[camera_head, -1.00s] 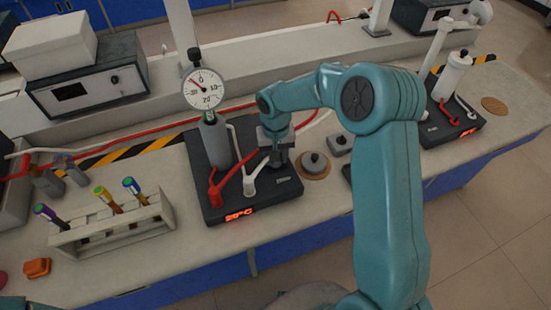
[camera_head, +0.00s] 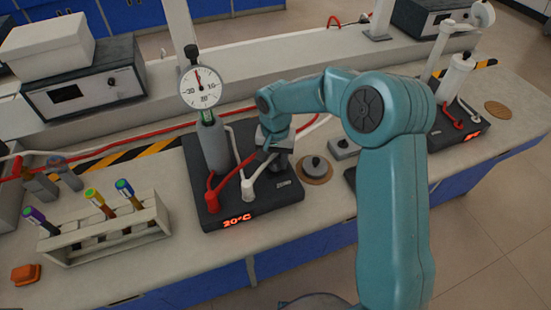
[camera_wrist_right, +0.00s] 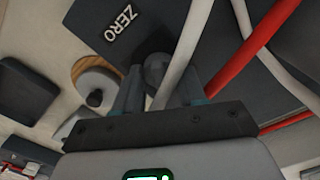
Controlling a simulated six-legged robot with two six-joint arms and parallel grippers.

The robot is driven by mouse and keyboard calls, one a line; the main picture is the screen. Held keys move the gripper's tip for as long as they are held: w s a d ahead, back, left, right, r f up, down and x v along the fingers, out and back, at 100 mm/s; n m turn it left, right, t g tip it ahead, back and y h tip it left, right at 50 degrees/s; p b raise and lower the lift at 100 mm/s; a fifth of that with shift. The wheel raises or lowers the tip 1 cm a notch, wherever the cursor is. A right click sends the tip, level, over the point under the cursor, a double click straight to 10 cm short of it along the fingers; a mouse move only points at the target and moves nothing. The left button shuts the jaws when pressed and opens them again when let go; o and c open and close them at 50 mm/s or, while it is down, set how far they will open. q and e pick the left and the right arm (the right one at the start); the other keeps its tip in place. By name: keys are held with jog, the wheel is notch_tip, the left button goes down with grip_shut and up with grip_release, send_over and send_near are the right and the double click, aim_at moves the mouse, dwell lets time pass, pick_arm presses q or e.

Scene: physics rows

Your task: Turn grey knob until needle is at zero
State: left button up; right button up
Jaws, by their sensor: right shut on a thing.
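The white round gauge (camera_head: 200,87) stands on a grey cylinder on a dark base unit (camera_head: 213,220) in the head view. The exact reading is too small to tell. My right gripper (camera_head: 270,158) reaches down onto the right part of the base unit. In the wrist view my right gripper (camera_wrist_right: 158,90) is shut on the grey knob (camera_wrist_right: 155,68), beside a "ZERO" label (camera_wrist_right: 122,26). The gripper hides the knob in the head view. My left gripper is out of view.
Red and white hoses (camera_head: 212,190) rise from the base unit close to my gripper. A grey weight (camera_head: 315,166) on a round wooden pad sits to the right. A tube rack (camera_head: 100,240) stands left. A second dark unit (camera_head: 455,125) is further right.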

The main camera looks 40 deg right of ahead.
aim_at(276, 159)
jog(key=shift+r, duration=0.1)
jog(key=o, duration=1.1)
jog(key=shift+c, duration=0.2)
notch_tip(276, 159, up, 16)
jog(key=shift+r, duration=0.15)
